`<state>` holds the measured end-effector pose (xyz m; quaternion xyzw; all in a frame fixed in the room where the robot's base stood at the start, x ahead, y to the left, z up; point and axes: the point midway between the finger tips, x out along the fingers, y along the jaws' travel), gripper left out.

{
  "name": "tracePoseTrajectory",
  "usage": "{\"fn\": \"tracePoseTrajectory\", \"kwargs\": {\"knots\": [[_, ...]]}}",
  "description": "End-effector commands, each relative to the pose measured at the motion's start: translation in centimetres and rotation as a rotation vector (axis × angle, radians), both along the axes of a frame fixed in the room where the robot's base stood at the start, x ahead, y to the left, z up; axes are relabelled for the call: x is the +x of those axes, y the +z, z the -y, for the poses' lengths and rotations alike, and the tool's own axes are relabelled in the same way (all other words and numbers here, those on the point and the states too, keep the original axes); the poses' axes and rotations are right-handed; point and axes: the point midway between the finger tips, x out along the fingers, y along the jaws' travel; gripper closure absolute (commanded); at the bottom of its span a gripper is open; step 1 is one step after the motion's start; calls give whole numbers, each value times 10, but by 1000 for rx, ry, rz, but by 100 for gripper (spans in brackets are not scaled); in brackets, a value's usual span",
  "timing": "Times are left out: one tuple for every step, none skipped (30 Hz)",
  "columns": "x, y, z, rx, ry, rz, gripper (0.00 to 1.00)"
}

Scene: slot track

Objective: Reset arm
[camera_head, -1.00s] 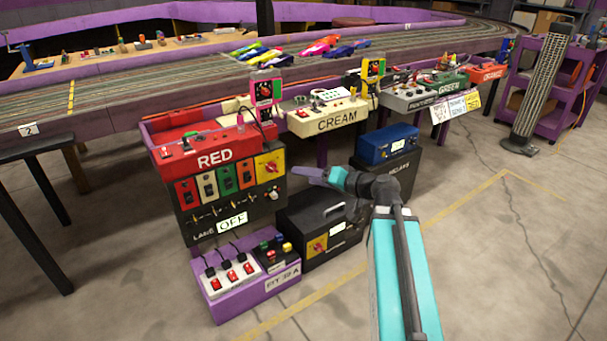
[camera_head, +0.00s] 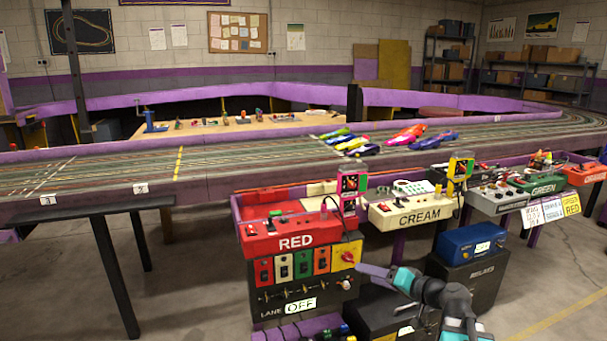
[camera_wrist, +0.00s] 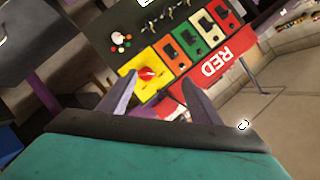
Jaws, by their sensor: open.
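My gripper (camera_head: 362,269) is at the lower middle right of the head view, beside the right end of the red control box (camera_head: 292,237). In the wrist view my gripper (camera_wrist: 158,90) has its two fingers apart with nothing held between them. Beyond the fingertips is a yellow panel (camera_head: 346,254) with a red knob, which also shows in the wrist view as a red knob (camera_wrist: 147,73). A gap between fingers and panel cannot be judged exactly. A white sign under the panel reads OFF (camera_head: 300,304).
A cream control box (camera_head: 410,212) and a blue box (camera_head: 470,243) stand to the right. The slot track (camera_head: 240,170) with several cars runs behind. A black table (camera_head: 90,209) is at left. Open floor (camera_head: 185,290) lies left of the red station.

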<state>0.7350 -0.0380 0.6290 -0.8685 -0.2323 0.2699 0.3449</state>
Motion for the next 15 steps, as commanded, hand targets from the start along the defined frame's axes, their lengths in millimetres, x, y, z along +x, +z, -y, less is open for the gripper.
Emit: {"fn": "tracePoseTrajectory", "kwargs": {"knots": [[-1, 4, -8, 7, 12, -18, 42], [-2, 2, -13, 10, 18, -28, 42], [-4, -2, -19, 13, 26, -42, 42], [-5, -4, -23, 14, 32, -52, 42], [-6, -7, -27, 15, 38, -63, 42], [-8, -12, -33, 14, 45, -78, 42], [-10, -15, -37, 13, 53, -90, 42], [-12, -19, -41, 10, 59, -103, 42], [-15, -24, -47, 6, 67, -119, 42], [-17, -28, -51, 4, 74, -132, 42], [-20, -32, -55, 1, 82, -146, 42], [-24, -38, -61, -6, 93, -163, 42], [-27, -42, -65, -11, 100, -178, 42], [-30, -46, -68, -16, 107, -191, 42], [-35, -53, -74, -24, 118, -210, 42]]}}
